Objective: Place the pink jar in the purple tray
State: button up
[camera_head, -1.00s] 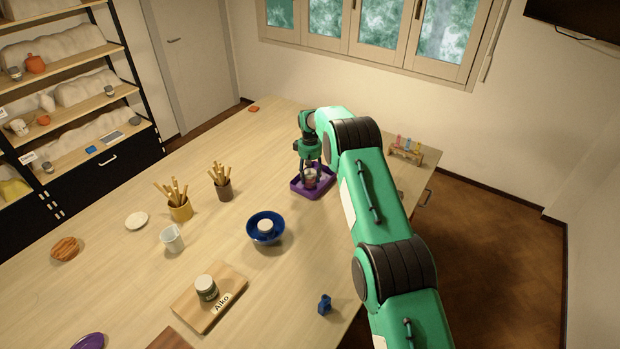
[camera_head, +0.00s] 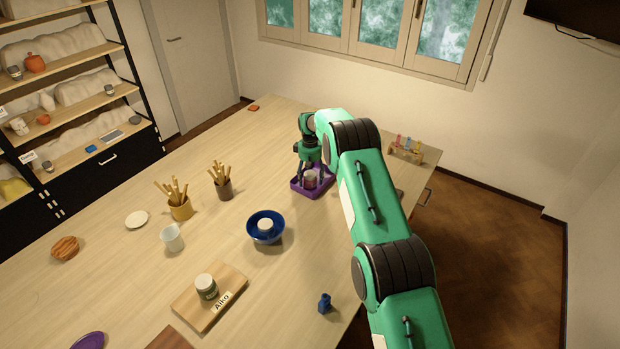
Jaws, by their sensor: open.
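The purple tray (camera_head: 326,188) lies on the table near its far right side, partly hidden by my arm. A small pinkish jar (camera_head: 311,180) stands inside the tray and looks upright. My gripper (camera_head: 309,178) points down over the tray, with its fingers apart around or close beside the jar. It is open; whether a finger touches the jar is too small to tell.
A blue bowl (camera_head: 253,238) with a white-lidded jar in it stands nearer. A wooden board (camera_head: 232,283) bears another jar and a name card. A rack of coloured tubes (camera_head: 405,153) stands beyond my arm. A small blue bottle (camera_head: 325,304) stands near the edge.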

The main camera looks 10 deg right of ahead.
aim_at(310, 174)
jog(key=shift+r, duration=0.15)
notch_tip(310, 174, up, 12)
jog(key=shift+b, duration=0.35)
dwell(0.3)
jog(key=shift+r, duration=0.1)
dwell(0.6)
